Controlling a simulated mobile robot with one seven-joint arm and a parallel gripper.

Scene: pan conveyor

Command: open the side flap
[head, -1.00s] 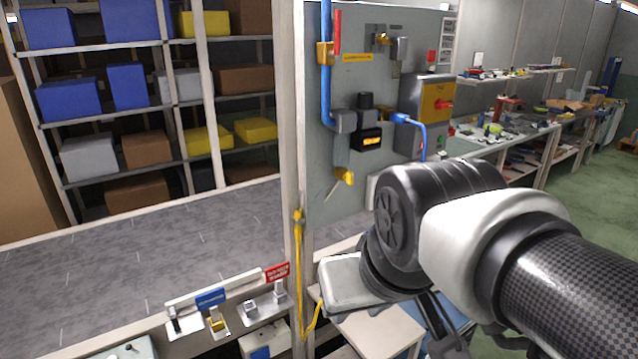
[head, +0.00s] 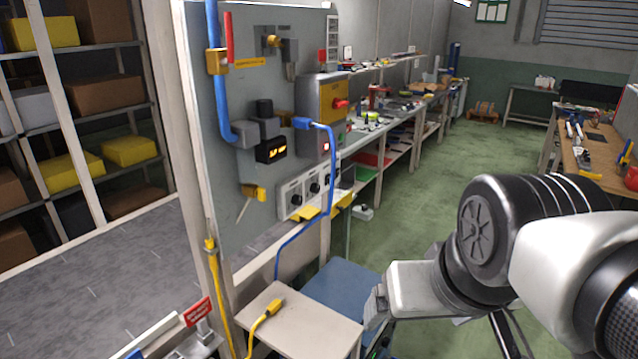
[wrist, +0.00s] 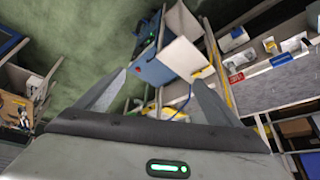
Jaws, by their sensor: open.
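My gripper (wrist: 160,78) is open and empty; its two grey fingers stand well apart in the wrist view. Beyond the fingertips is a blue box-like body (wrist: 155,70) with a pale panel (wrist: 182,57) beside it. In the head view a pale flat top (head: 300,322) and a blue surface (head: 345,288) lie below the grey control panel (head: 225,120), left of my wrist. I cannot tell for sure which of these surfaces is the side flap. No contact with the gripper shows. My wrist and arm hide part of the area at lower right.
A yellow cable with a plug (head: 268,308) lies on the pale top. A blue cable (head: 305,225) hangs from the control panel. The grey conveyor bed (head: 100,265) is at left, with shelves behind. A workbench (head: 590,160) stands at right. Green floor (head: 410,190) is free between.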

